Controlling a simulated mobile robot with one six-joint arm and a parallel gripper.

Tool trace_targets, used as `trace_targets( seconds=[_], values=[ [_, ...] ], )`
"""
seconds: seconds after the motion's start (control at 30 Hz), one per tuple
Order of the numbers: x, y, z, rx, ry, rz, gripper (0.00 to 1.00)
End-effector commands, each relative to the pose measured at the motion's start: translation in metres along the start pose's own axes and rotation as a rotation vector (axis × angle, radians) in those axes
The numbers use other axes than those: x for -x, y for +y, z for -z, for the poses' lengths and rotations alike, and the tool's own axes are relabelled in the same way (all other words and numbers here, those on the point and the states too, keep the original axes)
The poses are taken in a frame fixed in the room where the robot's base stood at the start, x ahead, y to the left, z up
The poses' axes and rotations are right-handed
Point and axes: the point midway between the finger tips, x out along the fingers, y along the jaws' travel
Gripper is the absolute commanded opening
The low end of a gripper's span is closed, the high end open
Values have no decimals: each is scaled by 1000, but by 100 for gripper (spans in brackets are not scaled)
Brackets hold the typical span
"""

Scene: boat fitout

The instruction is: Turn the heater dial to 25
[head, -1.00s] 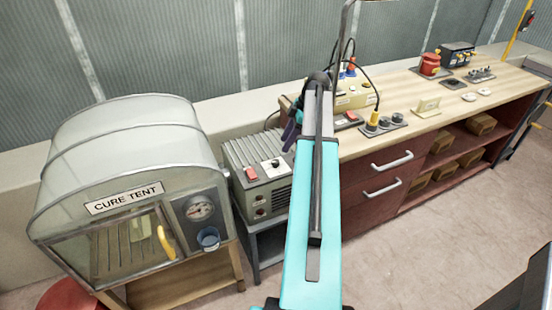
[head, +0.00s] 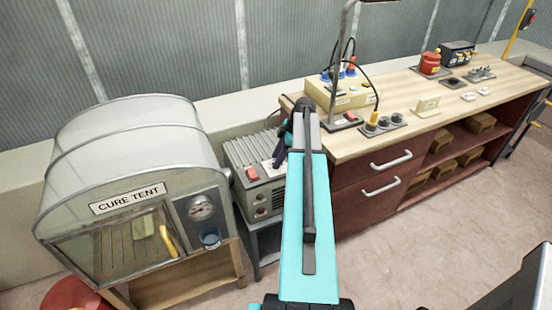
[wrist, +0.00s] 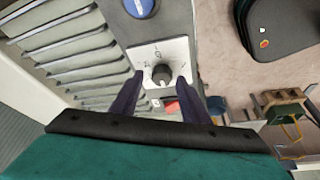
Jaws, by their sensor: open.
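The dial is a round black knob (wrist: 161,73) on a white square plate (wrist: 142,55) with small marks, on top of a grey slatted box (head: 243,158). The marks are too small to read, and I cannot tell the knob's setting. In the wrist view my gripper (wrist: 159,86) is open, with dark fingers on either side of the knob; I cannot tell whether they touch it. In the head view my gripper (head: 281,148) is over the box and hides the dial.
A wooden workbench (head: 345,145) with a yellow box (head: 355,97), lamp stand and cables is close on the right. Open floor lies in front.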

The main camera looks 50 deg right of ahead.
Motion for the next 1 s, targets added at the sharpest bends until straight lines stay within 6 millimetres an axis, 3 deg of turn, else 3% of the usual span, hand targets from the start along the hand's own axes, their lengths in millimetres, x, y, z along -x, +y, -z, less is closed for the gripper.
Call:
trace_targets(
  seconds=[0.33, 0.6, 0.63, 0.7, 1.0],
  values=[
    [-2, 0, 0, -1, 0, -1, 42],
    [-1, 1, -1, -1, 0, -2, 0],
    [-5, -17, 10, 1, 0, -2, 0],
    [-3, -4, 4, -1, 1, -1, 0],
    [-3, -1, 1, -41, 2, -19, 0]
  ],
)
